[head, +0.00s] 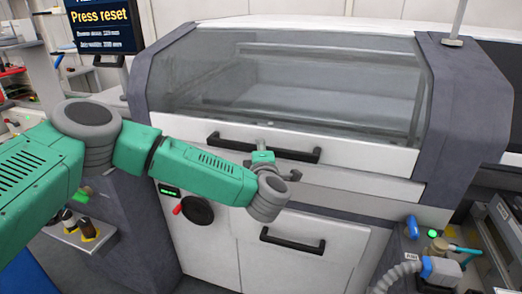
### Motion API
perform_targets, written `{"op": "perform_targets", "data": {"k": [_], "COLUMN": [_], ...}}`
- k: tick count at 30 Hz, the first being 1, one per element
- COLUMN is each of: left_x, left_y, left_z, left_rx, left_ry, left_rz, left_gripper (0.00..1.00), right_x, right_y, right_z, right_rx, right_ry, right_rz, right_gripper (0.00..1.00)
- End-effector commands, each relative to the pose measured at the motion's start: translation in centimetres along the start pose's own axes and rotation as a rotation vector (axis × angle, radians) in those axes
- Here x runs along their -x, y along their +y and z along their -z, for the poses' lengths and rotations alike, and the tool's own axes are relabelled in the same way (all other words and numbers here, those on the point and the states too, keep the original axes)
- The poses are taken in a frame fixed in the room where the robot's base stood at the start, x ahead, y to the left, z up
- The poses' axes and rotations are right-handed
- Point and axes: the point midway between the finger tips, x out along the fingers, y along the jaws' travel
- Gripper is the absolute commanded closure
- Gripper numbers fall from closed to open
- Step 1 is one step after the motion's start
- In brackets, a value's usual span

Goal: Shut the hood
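The hood (290,80) of the machine has a large see-through window and a white lower rail (375,158). It looks lowered between the grey side covers, with its rail just above the white front panel. I cannot tell whether it is fully seated. A black bar handle (225,142) runs along the rail. My green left arm reaches in from the left, with its wrist in front of the machine. My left gripper (263,158) is at the middle of the handle, overlapping it in the picture. Its fingers are too small and hidden to tell open from shut.
A screen (102,18) reading "Press reset" stands at the upper left. Below the hood are a cabinet door with a black handle (292,241) and a round black knob (197,210).

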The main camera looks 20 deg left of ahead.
Motion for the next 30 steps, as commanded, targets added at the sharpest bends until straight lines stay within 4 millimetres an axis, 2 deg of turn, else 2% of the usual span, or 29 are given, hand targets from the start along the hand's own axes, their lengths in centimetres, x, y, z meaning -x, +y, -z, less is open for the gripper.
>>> {"op": "perform_targets", "data": {"k": [1,6,12,22,23,24,30], "left_x": [0.3,1.2,1.8,2.0,2.0,2.0,1.9], "left_y": [2.2,4.3,4.9,4.8,4.8,4.8,4.9], "left_z": [0.1,0.5,0.8,0.9,0.9,0.9,0.8], "left_rx": [-0.003,-0.023,-0.038,-0.039,-0.039,-0.039,-0.037], "left_ry": [-0.001,-0.001,0.0,0.001,0.001,0.001,0.0], "left_rz": [0.01,0.06,0.093,0.095,0.095,0.095,0.092], "left_gripper": [1.0,1.0,1.0,1.0,0.73,0.59,0.57], "right_x": [1.8,4.2,5.3,5.2,5.2,5.2,5.2], "right_y": [0.0,0.0,0.0,0.0,0.0,0.0,0.0], "right_z": [0.1,0.2,0.3,0.3,0.3,0.3,0.2], "right_rx": [0.0,0.0,0.0,0.0,0.0,0.0,0.0], "right_ry": [0.0,0.0,0.0,0.0,0.0,0.0,-0.001], "right_rz": [0.0,0.0,0.0,0.0,0.0,0.0,0.0], "right_gripper": [0.6,0.6,0.6,0.6,0.6,0.6,0.6]}}
